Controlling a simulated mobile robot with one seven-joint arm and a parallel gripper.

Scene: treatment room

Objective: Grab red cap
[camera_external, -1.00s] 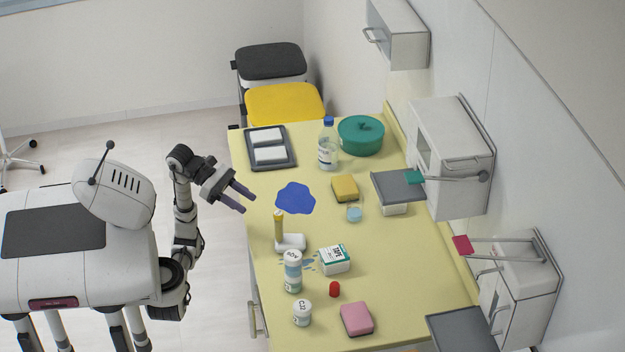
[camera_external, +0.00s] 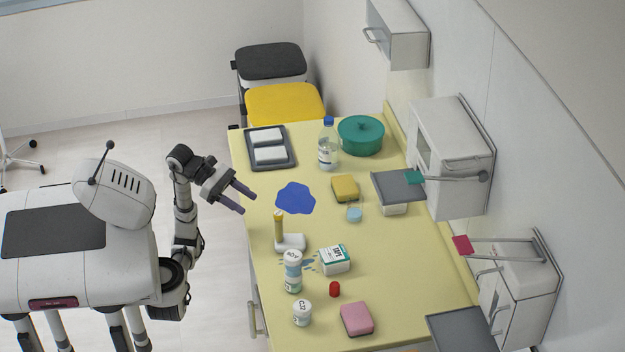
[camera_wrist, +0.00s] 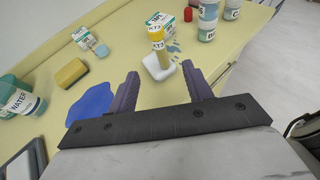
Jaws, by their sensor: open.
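The red cap (camera_external: 335,289) stands on the yellow-green table near its front, in front of the white and green box (camera_external: 335,260). In the wrist view the red cap (camera_wrist: 188,14) is small at the top edge, between that box and a labelled bottle. My gripper (camera_external: 247,201) hangs over the table's left edge, well apart from the cap. Its two purple fingers are spread with nothing between them. They also show in the wrist view (camera_wrist: 163,85), with a yellow-topped tube on a white base beyond them.
A tall labelled bottle (camera_external: 292,271) and a short white jar (camera_external: 302,313) stand left of the cap; a pink sponge (camera_external: 357,318) lies right of it. A yellow tube (camera_external: 279,230) stands nearer my gripper. A flat blue patch (camera_external: 295,198) covers part of the table.

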